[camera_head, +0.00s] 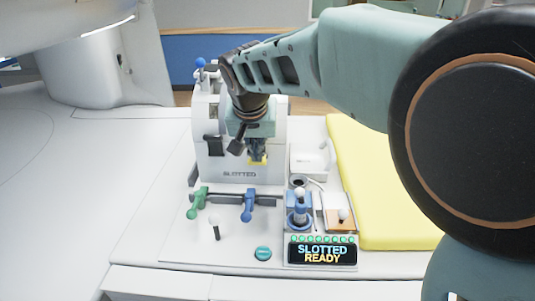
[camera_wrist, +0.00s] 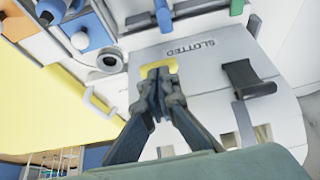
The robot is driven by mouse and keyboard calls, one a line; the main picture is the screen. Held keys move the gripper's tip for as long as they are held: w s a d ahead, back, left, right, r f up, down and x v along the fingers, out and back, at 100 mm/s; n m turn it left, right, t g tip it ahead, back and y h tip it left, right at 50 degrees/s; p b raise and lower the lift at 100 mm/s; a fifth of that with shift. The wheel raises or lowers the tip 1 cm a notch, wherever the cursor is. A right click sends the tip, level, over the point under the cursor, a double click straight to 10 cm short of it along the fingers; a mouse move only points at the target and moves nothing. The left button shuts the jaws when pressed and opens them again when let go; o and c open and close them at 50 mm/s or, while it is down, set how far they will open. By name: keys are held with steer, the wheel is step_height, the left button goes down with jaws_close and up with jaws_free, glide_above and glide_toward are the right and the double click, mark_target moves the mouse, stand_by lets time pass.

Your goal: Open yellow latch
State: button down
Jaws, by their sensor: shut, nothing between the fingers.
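The yellow latch (camera_head: 258,159) is a small yellow piece on the front of the white machine, just above the word SLOTTED. In the wrist view the yellow latch (camera_wrist: 158,68) shows at my fingertips, partly hidden behind them. My gripper (camera_head: 257,150) points down at the machine's front, with its tips at the latch. In the wrist view my gripper (camera_wrist: 160,75) has its fingers together with nothing between them. I cannot tell whether the tips touch the latch.
A black latch (camera_head: 214,145) sits left of my gripper. A green handle (camera_head: 197,202) and a blue handle (camera_head: 248,205) stand in front. A blue-based joystick (camera_head: 299,215) and a display (camera_head: 322,252) reading SLOTTED READY are at right, beside a yellow pad (camera_head: 385,190). The left surface is clear.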

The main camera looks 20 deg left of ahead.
steer(key=f+b, duration=0.1)
steer(key=b, duration=0.1)
steer(key=f+t+b, duration=0.1)
steer(key=b, duration=0.1)
steer(key=shift+s+b, duration=0.35)
steer(key=t+b, duration=0.1)
steer(key=b, duration=0.3)
steer(key=f+t+b, duration=0.1)
steer(key=b, duration=0.3)
steer(key=s+f+t+y+b, duration=0.1)
steer(key=b, duration=0.4)
steer(key=shift+s+d, duration=0.1)
steer(key=shift+d, duration=0.15)
steer(key=shift+s+f+b, duration=0.1)
steer(key=shift+f+b, duration=0.5)
steer(key=shift+b, duration=0.6)
steer(key=shift+r, duration=0.15)
